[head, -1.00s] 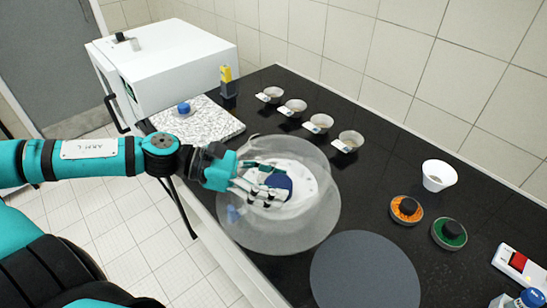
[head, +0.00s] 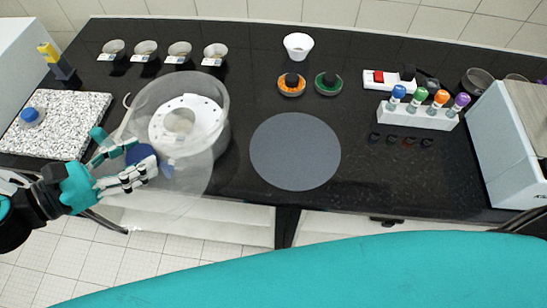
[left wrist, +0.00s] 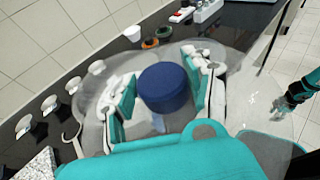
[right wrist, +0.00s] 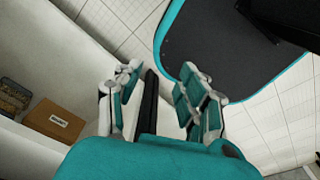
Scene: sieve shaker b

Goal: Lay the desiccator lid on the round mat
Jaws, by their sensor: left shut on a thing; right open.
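The desiccator lid (head: 188,192) is a clear, see-through dome with a dark blue knob (head: 142,156). My left gripper (head: 127,162) is shut on the knob, which sits between its fingers in the left wrist view (left wrist: 165,88). The lid is held over the desiccator base, shifted toward the bench's front edge. The base shows a white plate with holes (head: 205,113), partly seen through the lid. The round mat (head: 295,150) is grey, flat and bare, right of the base. My right gripper (right wrist: 160,80) is open and empty above the floor.
A speckled slab (head: 75,130) with a blue-topped item lies to the left. Several small bowls line the back. A vial rack (head: 418,115) is at right.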

